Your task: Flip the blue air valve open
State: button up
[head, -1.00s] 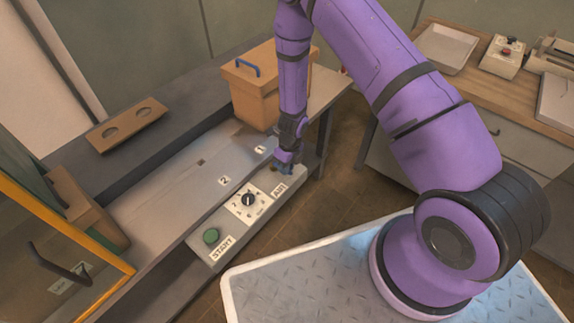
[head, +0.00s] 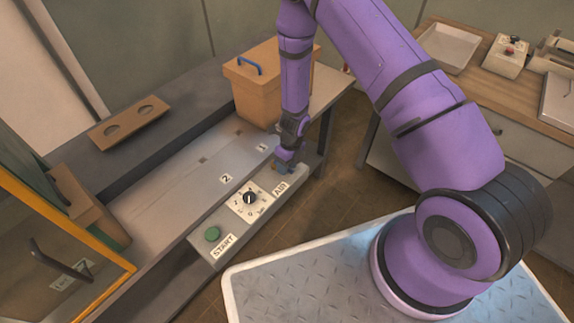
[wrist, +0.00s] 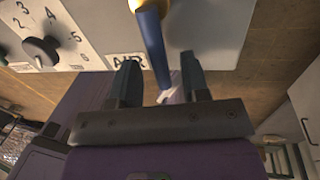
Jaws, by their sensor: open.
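The blue air valve lever (wrist: 153,45) shows in the wrist view, with a brass-coloured part at its top end. It extends down toward the space between my gripper's two fingers. My gripper (wrist: 160,80) is open, with one finger on each side of the lever's lower end; I cannot tell whether either finger touches it. In the head view my gripper (head: 284,169) is at the valve, beside the AIR label (head: 280,188) on the control panel. The valve is mostly hidden behind the gripper there.
The panel also has a black dial (head: 249,197) and a green START button (head: 212,234). An orange-brown box with a blue handle (head: 262,85) stands behind my gripper. A yellow-framed door (head: 60,240) is at the left.

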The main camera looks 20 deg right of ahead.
notch_tip(320, 180, up, 10)
jog(key=w+d, duration=0.1)
jog(key=shift+d+r, duration=0.25)
jog(key=shift+d, duration=0.15)
dwell(0.4)
